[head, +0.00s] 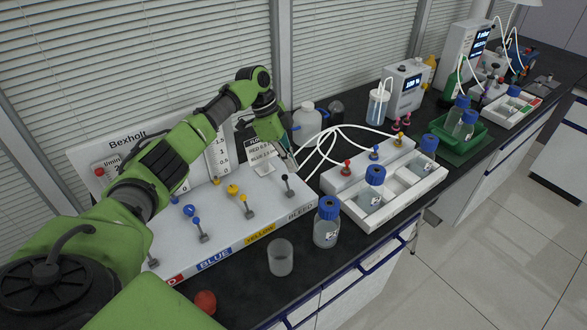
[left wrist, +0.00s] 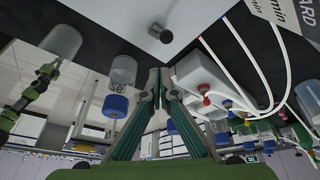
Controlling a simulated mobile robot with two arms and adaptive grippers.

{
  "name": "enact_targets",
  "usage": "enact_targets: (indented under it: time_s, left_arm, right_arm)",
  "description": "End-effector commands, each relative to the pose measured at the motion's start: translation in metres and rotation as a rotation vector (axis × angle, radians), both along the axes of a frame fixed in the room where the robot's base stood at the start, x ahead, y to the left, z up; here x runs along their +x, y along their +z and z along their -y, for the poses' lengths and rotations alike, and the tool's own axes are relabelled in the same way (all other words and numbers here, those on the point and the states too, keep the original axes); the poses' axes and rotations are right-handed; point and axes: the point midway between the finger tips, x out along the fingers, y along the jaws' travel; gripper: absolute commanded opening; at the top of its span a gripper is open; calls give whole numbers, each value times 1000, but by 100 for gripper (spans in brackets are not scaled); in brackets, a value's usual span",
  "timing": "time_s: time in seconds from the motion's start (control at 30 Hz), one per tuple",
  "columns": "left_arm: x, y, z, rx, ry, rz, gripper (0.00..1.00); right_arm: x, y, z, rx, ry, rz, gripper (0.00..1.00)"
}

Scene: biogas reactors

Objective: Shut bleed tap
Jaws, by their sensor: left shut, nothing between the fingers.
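The white tap panel (head: 262,212) lies on the dark bench, with the labels BLUE, YELLOW and BLEED along its front edge. The bleed tap (head: 287,184), with a small dark knob, stands at its right end behind the BLEED label. My left gripper (head: 289,158) is shut and empty, just above and behind the bleed tap, apart from it. In the left wrist view the shut fingertips (left wrist: 159,76) point toward the panel, and a grey round knob (left wrist: 161,33), likely the bleed tap, shows beyond them. My right gripper is not in view.
Blue taps (head: 193,220) and yellow taps (head: 241,200) stand left of the bleed tap. A blue-capped bottle (head: 326,226) and an empty beaker (head: 281,258) stand in front. White tubes (head: 325,143) loop behind, near a bottle rack (head: 395,192) on the right.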

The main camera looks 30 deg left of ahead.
Motion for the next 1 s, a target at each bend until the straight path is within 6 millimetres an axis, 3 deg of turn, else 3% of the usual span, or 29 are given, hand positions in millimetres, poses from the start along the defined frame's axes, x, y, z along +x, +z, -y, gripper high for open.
enact_targets:
  time_s: [0.2, 0.43, 0.6, 1.0]
  left_arm:
    - [-3, 47, -18, 0, 3, 6, 0]
    - [-7, 81, -31, 0, 2, 3, 0]
    - [-9, 91, -34, 0, 1, 1, 0]
    - [-9, 91, -35, 0, 1, 1, 0]
  right_arm:
    - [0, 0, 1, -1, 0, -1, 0]
    - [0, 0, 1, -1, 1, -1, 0]
    - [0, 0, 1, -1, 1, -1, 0]
    - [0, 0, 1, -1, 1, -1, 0]
